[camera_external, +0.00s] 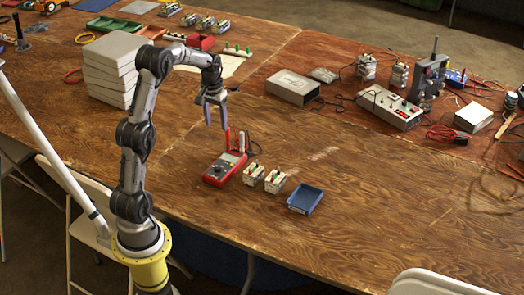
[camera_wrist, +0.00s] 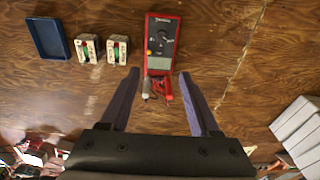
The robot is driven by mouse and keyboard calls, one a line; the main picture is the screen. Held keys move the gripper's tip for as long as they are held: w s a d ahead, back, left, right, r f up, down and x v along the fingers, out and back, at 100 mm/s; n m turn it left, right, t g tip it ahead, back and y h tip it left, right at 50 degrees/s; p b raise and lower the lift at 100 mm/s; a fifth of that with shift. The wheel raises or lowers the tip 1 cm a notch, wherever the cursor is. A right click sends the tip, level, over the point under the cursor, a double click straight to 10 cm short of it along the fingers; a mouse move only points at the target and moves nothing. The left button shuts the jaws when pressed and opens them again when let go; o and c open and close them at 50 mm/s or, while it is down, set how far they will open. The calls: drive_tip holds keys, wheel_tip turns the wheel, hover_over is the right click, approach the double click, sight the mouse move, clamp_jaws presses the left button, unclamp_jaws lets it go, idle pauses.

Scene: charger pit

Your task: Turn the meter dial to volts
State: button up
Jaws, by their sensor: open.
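A red and grey multimeter (camera_external: 225,168) lies on the wooden table, and it also shows in the wrist view (camera_wrist: 161,46). Its dark round dial (camera_wrist: 160,40) is on its face; I cannot tell which setting it points to. Two probes, one grey (camera_wrist: 146,90) and one red (camera_wrist: 165,92), are at the meter's near end in the wrist view. My gripper (camera_external: 216,124) is open and empty, above the table just behind the meter in the external view. In the wrist view its two fingers (camera_wrist: 155,78) point toward the meter, apart from it.
Two small battery-like blocks (camera_external: 264,177) and a blue tray (camera_external: 305,198) stand to the right of the meter. A grey metal box (camera_external: 292,88) and a box with red lights (camera_external: 389,107) are farther back. Grey boxes (camera_external: 110,68) are stacked at left. The table's front right is clear.

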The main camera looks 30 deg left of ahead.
drive_tip(key=g, duration=0.1)
hover_over(218, 167)
wheel_tip(218, 167, down, 5)
wheel_tip(218, 167, down, 13)
drive_tip(key=shift+a+r, duration=0.1)
drive_tip(key=shift+r, duration=0.05)
drive_tip(key=shift+c, duration=0.3)
clamp_jaws()
